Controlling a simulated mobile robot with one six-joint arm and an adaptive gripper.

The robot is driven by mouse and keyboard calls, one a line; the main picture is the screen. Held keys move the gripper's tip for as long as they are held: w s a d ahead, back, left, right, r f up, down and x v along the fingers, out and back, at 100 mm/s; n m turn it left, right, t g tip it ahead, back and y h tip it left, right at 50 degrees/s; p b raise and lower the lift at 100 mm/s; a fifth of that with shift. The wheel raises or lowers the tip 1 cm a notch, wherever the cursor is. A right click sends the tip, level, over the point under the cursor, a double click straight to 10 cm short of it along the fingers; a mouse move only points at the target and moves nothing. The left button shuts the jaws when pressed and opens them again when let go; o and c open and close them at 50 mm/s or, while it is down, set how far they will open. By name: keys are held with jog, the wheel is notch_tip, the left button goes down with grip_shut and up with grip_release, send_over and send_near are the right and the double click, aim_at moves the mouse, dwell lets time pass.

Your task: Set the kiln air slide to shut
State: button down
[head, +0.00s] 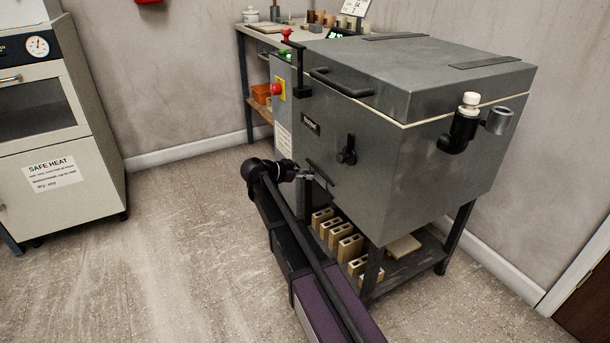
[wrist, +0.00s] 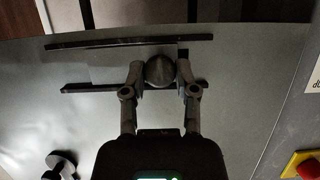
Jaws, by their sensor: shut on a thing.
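The kiln (head: 400,120) is a grey box on a dark stand. Its air slide is low on the front face, where a thin black rail (head: 320,173) shows beside my gripper (head: 306,178). In the wrist view, the slide has two parallel dark rails, the longer one (wrist: 110,43) above and another (wrist: 85,87) below. A round dark knob (wrist: 160,70) sits between them, towards their right end. My gripper (wrist: 161,76) is shut on this knob, one finger on each side. The fingers hide part of the lower rail. I cannot tell the opening behind the slide.
A black turn handle (head: 347,150) is on the kiln front above the slide; it also shows in the wrist view (wrist: 62,164). A red stop button (head: 277,89) is on the control box. Several bricks (head: 345,247) lie on the shelf below. The floor at left is clear.

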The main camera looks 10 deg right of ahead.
jog(key=shift+w+a, duration=0.15)
jog(key=shift+w, duration=0.5)
jog(key=shift+w+a, duration=0.15)
jog(key=shift+w, duration=0.45)
jog(key=shift+c, duration=2)
grip_release()
jog(key=shift+w, duration=0.1)
jog(key=shift+s, duration=0.25)
